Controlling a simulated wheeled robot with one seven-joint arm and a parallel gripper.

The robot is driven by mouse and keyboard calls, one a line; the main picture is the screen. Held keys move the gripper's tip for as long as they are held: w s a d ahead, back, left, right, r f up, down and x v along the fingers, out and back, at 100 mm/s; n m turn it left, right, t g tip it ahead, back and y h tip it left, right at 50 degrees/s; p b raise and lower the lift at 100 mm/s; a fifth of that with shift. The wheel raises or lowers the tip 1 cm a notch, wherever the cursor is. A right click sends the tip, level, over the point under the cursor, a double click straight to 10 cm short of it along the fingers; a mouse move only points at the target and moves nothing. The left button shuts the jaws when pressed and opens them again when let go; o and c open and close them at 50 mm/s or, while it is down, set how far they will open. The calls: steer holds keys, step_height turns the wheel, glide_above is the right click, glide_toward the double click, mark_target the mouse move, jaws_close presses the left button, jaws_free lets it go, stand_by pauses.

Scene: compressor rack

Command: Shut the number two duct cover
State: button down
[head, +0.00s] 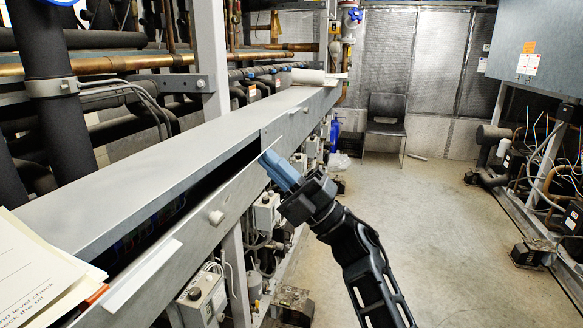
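A long grey duct runs from the near left to the back. Its near cover (150,177) is a flat grey panel standing open, with a dark gap between its front edge and the duct's front wall (190,232). Some coloured wires show dimly in the gap. I can read no number on the cover. My gripper (272,160), with blue-grey fingers, is beside the far end of this gap, at the front wall. Whether it touches the duct, and whether its fingers are apart, I cannot tell.
Papers (45,268) lie at the near left end of the duct. A white roll (308,76) lies farther back on it. Pipes fill the left side. A chair (386,115) stands at the back. The floor (440,230) to the right of my arm is mostly clear.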

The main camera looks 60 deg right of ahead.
mark_target(257, 163)
steer(key=shift+w+a+r+p, duration=0.15)
steer(key=shift+w+a+r, duration=0.15)
steer(key=shift+w, duration=0.55)
steer(key=shift+w+a+r+p, duration=0.2)
steer(key=shift+w+r, duration=0.2)
steer(key=shift+w, duration=0.5)
steer(key=shift+w+a+r+p, duration=0.2)
steer(key=shift+w+r, duration=0.15)
steer(key=shift+w, duration=0.5)
